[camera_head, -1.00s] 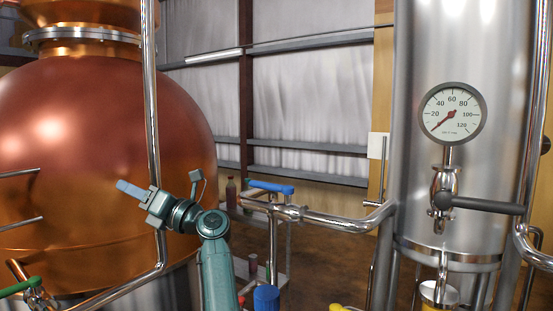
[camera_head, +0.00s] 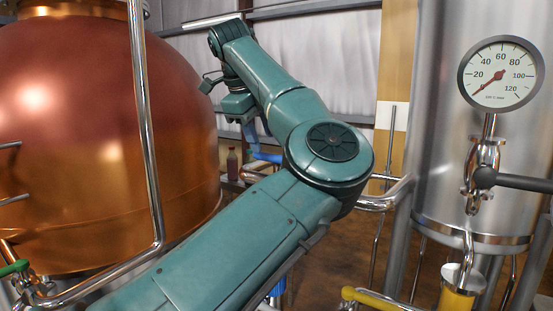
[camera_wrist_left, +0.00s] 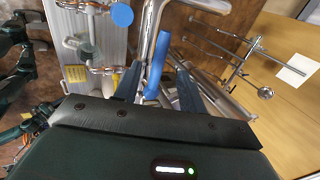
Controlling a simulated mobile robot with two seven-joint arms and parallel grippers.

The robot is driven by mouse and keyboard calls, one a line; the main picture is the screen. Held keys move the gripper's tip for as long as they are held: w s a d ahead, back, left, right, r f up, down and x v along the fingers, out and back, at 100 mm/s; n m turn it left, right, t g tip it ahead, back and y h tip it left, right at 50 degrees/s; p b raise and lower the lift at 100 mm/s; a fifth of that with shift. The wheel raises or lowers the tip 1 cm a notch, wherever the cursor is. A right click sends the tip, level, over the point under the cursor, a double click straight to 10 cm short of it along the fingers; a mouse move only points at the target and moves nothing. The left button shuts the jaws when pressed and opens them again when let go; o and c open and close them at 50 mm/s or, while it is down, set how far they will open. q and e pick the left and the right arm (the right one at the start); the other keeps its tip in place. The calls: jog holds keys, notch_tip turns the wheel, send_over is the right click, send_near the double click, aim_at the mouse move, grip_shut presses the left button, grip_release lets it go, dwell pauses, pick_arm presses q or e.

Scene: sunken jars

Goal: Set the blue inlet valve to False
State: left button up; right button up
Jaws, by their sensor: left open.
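The blue inlet valve has a long blue lever handle (camera_head: 268,157), mostly hidden behind my left arm in the head view. In the left wrist view the blue handle (camera_wrist_left: 157,62) lies lengthwise between the two fingers of my left gripper (camera_wrist_left: 158,74). The fingers are open, one on each side of the handle, and I see no clear contact. In the head view my left gripper (camera_head: 251,138) points down at the valve from above. My right gripper is not in view.
A copper still (camera_head: 90,130) stands at the left behind a steel pipe (camera_head: 146,130). A steel column (camera_head: 440,110) with a gauge (camera_head: 501,74) stands at the right. A yellow handle (camera_head: 380,299) is low in front. A bottle (camera_head: 232,163) stands behind the valve.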

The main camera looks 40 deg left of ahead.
aim_at(267, 154)
pick_arm(q)
jog(key=b+x, duration=0.1)
jog(key=x, duration=0.2)
jog(key=shift+s+f, duration=0.1)
jog(key=shift+f, duration=0.3)
jog(key=shift+w, duration=0.25)
jog(key=shift+w+f, duration=0.1)
jog(key=shift+f, duration=0.25)
jog(key=shift+b+x, duration=0.5)
jog(key=shift+x, duration=0.55)
jog(key=shift+a, duration=0.1)
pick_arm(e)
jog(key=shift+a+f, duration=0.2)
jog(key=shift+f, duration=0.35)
pick_arm(q)
jog(key=shift+r, duration=0.1)
jog(key=shift+c, duration=0.2)
